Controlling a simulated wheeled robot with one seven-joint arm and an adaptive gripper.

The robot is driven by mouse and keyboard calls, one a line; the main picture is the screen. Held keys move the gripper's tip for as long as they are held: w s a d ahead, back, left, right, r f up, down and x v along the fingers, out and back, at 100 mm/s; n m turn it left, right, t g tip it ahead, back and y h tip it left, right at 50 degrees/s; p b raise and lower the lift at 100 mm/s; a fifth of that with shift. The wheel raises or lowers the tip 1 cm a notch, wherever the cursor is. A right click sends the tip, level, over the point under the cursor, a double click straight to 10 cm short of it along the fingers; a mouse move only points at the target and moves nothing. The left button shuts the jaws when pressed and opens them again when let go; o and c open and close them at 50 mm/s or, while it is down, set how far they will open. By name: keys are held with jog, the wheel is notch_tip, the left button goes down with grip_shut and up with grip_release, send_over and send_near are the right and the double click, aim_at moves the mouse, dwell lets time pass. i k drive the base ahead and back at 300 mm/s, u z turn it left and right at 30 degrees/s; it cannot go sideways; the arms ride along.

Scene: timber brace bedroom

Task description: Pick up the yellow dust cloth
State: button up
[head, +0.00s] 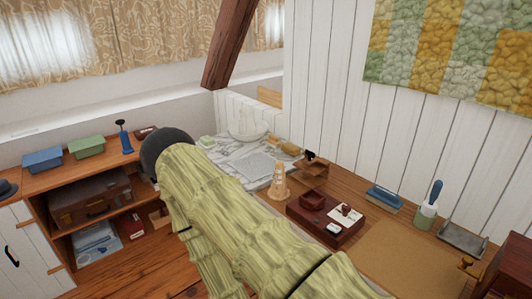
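I cannot make out a yellow dust cloth for certain in the head view. A small yellow-brown item (290,148) lies at the back right of the marble-topped washstand (225,155), too small to identify. My arm, with a pale green bamboo-like surface and a dark rounded end, crosses the middle of the view and hides part of the floor and furniture. My gripper does not show, so neither its opening nor anything in it can be seen.
A dark red box (325,222), a wooden cone-shaped item (279,184), a blue-topped item (383,199) and a green holder (425,214) stand on the right-hand desk. A tan mat (405,258) is clear. A shelf unit (75,177) stands left; a slanted timber (229,40) rises behind.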

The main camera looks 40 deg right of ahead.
aim_at(288, 147)
jog(key=z, duration=0.05)
jog(key=i, duration=0.9)
jog(key=z, duration=1.1)
jog(key=i, duration=0.85)
jog(key=z, duration=0.95)
